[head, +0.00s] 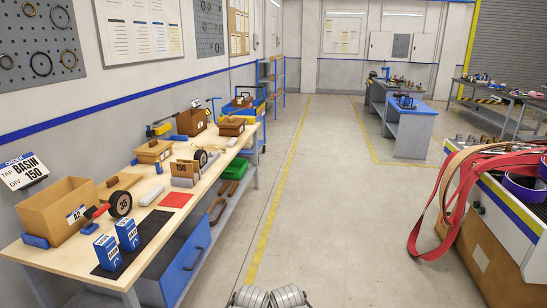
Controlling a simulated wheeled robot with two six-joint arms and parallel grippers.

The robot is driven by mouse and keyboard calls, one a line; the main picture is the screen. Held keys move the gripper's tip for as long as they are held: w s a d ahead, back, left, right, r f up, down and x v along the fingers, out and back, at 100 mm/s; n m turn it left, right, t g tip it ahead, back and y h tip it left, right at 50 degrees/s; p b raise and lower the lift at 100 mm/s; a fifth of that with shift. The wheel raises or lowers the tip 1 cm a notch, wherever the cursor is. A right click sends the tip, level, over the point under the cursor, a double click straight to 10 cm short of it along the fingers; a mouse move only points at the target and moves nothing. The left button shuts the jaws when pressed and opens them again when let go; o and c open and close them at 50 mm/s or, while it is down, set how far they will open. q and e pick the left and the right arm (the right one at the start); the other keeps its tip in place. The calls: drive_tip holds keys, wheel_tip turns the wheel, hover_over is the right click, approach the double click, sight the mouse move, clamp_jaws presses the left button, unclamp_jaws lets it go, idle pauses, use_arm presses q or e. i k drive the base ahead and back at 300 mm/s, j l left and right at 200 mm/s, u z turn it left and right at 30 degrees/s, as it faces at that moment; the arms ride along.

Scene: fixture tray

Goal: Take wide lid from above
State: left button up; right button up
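I cannot tell for sure which thing is the wide lid. A small tan box with a light brown lid (154,147) on top stands midway along the long workbench (110,250) at the left. A darker brown box with a lid (232,121) stands farther back, near the bench's right edge. Both lids lie flat and have a small dark shape on top. Two grey metal rounded parts (270,298), which look like my own arms, show at the bottom edge. No gripper fingers are visible, and nothing of mine is near the bench top.
The bench also holds an open cardboard box (65,212), blue-and-white cartons (127,233) on a black mat, a round black weight (120,204) and a red sheet (176,200). The floor (310,200) ahead is clear. Red straps (450,190) hang off a counter at right.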

sight(231, 122)
drive_tip(key=i+l+z, duration=0.3)
drive_tip(key=i, duration=0.5)
drive_tip(key=i+z, duration=0.3)
drive_tip(key=i, duration=0.55)
drive_tip(key=i+u, duration=0.15)
drive_tip(key=i, duration=0.7)
drive_tip(key=i+l+u, duration=0.15)
drive_tip(key=i, duration=0.65)
drive_tip(key=i+l+u, duration=0.25)
drive_tip(key=i+u, duration=0.2)
drive_tip(key=i+l+u, duration=0.95)
drive_tip(key=l, duration=0.1)
